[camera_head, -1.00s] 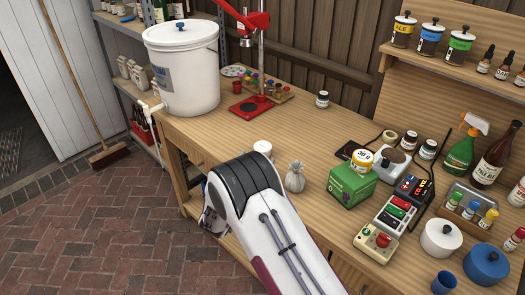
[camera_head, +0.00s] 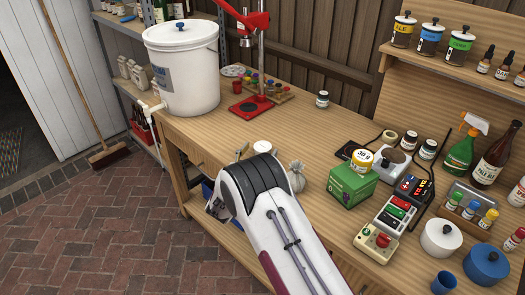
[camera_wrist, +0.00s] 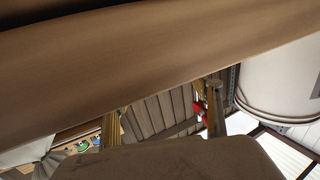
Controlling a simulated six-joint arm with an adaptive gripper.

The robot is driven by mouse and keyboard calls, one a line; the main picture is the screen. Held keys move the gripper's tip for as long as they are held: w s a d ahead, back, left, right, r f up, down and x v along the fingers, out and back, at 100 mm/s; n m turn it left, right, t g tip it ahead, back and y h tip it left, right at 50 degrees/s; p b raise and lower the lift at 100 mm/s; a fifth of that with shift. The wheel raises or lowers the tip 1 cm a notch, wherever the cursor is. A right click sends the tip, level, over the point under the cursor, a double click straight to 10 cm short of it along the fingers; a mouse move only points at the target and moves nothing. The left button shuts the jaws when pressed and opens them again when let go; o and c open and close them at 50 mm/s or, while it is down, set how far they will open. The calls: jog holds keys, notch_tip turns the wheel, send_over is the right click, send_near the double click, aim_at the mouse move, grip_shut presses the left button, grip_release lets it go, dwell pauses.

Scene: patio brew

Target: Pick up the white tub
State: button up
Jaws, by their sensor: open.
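In the head view my arm hides most of my gripper. In the wrist view the two fingers of my gripper (camera_wrist: 163,115) stand apart, open, with nothing clearly held between them. A pale brown rounded shape fills the bottom of that view, too close and dark to identify.
The white bucket (camera_head: 182,70) with its tap and the red press (camera_head: 250,105) stand behind, toward the left. A green box (camera_head: 352,186) and a power unit (camera_head: 396,213) lie to the right. A white pot (camera_head: 441,240) stands further right. The bench middle is clear.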

jog(key=shift+w+d, duration=0.2)
jog(key=shift+w, duration=0.3)
jog(key=c, duration=1.1)
